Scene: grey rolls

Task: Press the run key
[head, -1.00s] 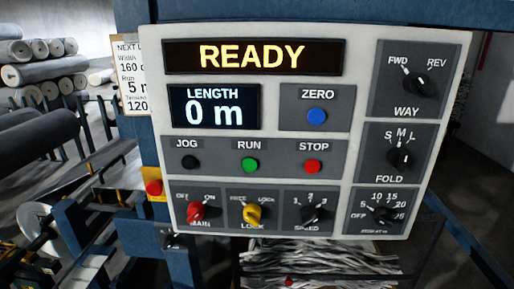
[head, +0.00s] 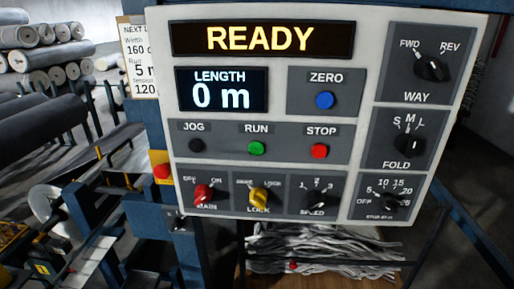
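The green run key (head: 256,148) sits under the label RUN, in the middle row of a light grey control panel (head: 368,60). The black jog key (head: 197,146) is to its left and the red stop key (head: 319,151) to its right. The top display (head: 260,38) reads READY. The length display (head: 221,90) reads 0 m. Neither of my grippers shows in the head view.
A blue zero key (head: 325,100), a red main switch (head: 203,194), a yellow lock switch (head: 259,196) and several black knobs share the panel. A red button on yellow (head: 162,171) is at its left edge. Grey rolls (head: 45,70) are stacked at the left.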

